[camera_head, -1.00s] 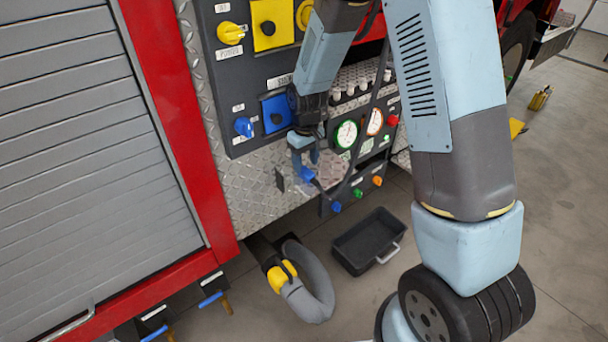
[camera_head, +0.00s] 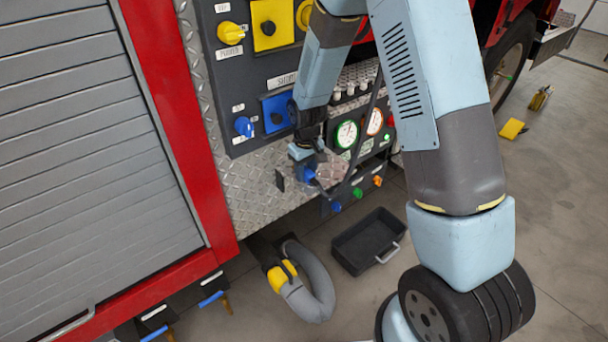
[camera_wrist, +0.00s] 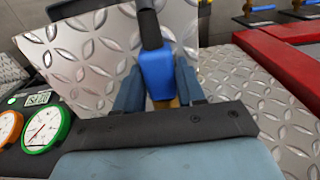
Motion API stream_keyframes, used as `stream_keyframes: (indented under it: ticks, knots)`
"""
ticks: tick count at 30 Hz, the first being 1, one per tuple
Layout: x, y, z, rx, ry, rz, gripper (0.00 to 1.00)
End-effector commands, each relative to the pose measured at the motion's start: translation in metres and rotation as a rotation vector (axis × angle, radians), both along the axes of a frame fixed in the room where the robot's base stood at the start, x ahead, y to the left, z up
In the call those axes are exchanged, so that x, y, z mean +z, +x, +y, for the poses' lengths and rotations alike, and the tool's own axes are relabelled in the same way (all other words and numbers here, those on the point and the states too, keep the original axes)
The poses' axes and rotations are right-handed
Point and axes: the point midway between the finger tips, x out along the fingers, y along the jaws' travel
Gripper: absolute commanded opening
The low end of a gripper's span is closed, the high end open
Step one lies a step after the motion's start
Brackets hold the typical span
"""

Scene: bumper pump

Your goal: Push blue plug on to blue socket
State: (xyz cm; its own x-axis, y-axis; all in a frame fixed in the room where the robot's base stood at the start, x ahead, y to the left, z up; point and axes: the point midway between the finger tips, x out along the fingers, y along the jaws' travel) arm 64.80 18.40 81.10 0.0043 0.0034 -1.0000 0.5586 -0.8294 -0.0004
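The blue plug (camera_head: 307,174) is at the front of the diamond-plate ledge, with a dark cable beside it. In the wrist view the plug (camera_wrist: 158,74) stands between my two blue-grey fingers, a black part at its top end. My gripper (camera_head: 306,163) is around the plug; the fingers (camera_wrist: 159,92) look very close to its sides, but I cannot tell whether they grip it. A blue square panel (camera_head: 271,103) with a dark round centre, which looks like the blue socket, is above and left of the plug, partly hidden by my arm.
A blue knob (camera_head: 243,127) is left of the blue panel. Gauges (camera_head: 347,134) and the diamond-plate ledge (camera_head: 245,190) are near my gripper. A grey hose (camera_head: 318,288) and a black tray (camera_head: 362,243) are on the floor below.

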Motion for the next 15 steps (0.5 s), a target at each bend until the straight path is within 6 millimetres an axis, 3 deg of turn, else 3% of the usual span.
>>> stream_keyframes:
  ticks: [8,15]
  knots:
    - [0.0001,0.0,0.0001,0.0,0.0,0.0,0.12]
    - [0.0065,0.0004,0.0005,0.0,0.001,-0.002,0.12]
